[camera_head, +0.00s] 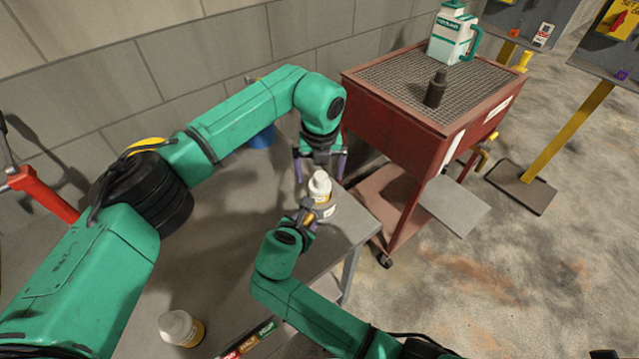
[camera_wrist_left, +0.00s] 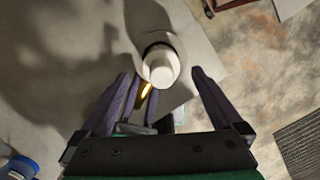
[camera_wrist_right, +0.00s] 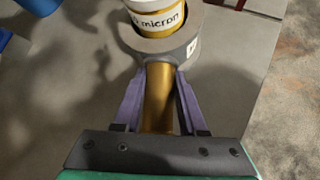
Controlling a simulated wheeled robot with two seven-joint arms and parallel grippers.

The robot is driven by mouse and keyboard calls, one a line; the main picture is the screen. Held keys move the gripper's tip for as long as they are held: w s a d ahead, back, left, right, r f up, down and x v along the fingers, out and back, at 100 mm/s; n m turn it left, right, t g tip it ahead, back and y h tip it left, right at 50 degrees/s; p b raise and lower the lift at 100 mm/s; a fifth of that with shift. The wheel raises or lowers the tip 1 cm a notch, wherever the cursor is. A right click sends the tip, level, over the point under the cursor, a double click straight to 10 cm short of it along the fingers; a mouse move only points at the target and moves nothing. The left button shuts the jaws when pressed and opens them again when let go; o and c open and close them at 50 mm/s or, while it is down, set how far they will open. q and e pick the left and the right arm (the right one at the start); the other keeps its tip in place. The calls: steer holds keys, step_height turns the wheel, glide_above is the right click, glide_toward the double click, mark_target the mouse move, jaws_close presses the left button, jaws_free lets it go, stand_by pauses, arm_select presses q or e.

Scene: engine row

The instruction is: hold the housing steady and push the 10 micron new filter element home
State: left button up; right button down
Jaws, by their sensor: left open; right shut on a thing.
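The new filter element (camera_head: 319,186) is white with a yellow band. It stands upright in the grey housing (camera_head: 327,209) near the table's right edge. In the right wrist view the element (camera_wrist_right: 155,20) shows the word "micron" above the housing's rim (camera_wrist_right: 185,47); its number is cut off. My left gripper (camera_head: 319,170) is open above the element, pointing down. In the left wrist view its fingers lie on either side of the white top (camera_wrist_left: 160,70), apart from it. My right gripper (camera_wrist_right: 158,100) is shut on the housing's gold stem. How deep the element sits is hidden.
Another white and yellow filter (camera_head: 180,327) stands at the table's front, near a strip of coloured labels (camera_head: 248,341). A blue container (camera_head: 262,138) is behind my left arm. A red cart (camera_head: 400,118) with a mesh top stands beyond the table's right edge.

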arm_select(q)
steer(key=r, duration=0.5)
steer(key=shift+s+a+r, duration=0.1)
steer(key=shift+s+r, duration=0.25)
steer(key=shift+s, duration=0.05)
